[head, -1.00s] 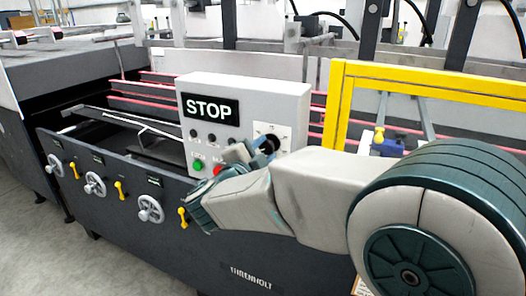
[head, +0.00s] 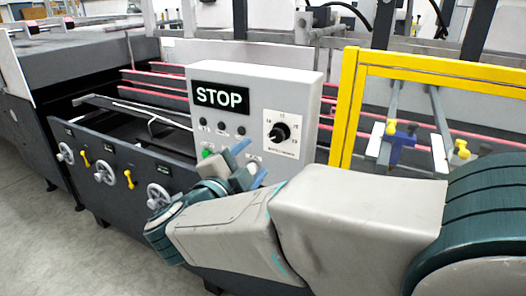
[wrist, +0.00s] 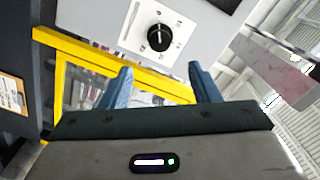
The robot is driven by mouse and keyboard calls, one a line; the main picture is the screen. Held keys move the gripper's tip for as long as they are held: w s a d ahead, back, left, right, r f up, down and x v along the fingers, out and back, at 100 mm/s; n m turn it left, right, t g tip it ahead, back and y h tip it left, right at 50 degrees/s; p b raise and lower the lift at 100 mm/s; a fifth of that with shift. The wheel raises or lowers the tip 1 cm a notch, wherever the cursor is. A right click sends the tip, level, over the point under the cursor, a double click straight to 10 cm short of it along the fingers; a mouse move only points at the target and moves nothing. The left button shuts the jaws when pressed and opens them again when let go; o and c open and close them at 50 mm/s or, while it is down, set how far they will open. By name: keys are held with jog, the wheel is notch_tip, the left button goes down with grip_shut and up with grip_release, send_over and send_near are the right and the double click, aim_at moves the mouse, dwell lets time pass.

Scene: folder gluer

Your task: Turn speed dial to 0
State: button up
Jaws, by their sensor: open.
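The speed dial (head: 279,133) is a black knob on a white scale plate, on the right part of the grey control box (head: 310,110). In the wrist view the dial (wrist: 159,37) is ahead of the fingers, near the top of the picture, its white pointer mark visible. My gripper (head: 250,160) is left of and below the dial in the head view, with its blue fingers apart. In the wrist view my gripper (wrist: 158,85) has nothing between its fingers and is clear of the dial. The scale numbers are too small to read surely.
A STOP display (head: 220,97) and a row of small black knobs are on the box, with a green button (head: 207,153) below. A yellow guard frame (head: 345,110) stands to the right. Handwheels (head: 104,172) and yellow levers line the machine's front.

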jog(key=shift+v, duration=1.75)
jog(key=w+r+n+y+p, duration=0.2)
jog(key=w+n+y, duration=0.5)
jog(key=n+y, duration=0.25)
jog(key=s+d+f+n+g+h+p, duration=0.1)
jog(key=s+d+f+n+g, duration=0.1)
jog(key=s+d+f+g, duration=0.2)
jog(key=s+d+f+n+g+p, duration=0.1)
jog(key=s+d+f+g, duration=0.3)
jog(key=s+d, duration=0.4)
jog(key=s+d+f+n+g+h+p, duration=0.1)
jog(key=s+d+f+n+g, duration=0.2)
jog(key=d, duration=0.8)
jog(key=s+f+g, duration=0.2)
jog(key=s, duration=0.1)
jog(key=shift+d+g+h+p, duration=0.3)
jog(key=shift+g+h+p, duration=0.05)
jog(key=shift+g+p, duration=0.05)
jog(key=shift+s+n, duration=0.1)
jog(key=shift+n, duration=0.15)
jog(key=c, duration=0.4)
jog(key=shift+d, duration=0.1)
jog(key=shift+c, duration=0.2)
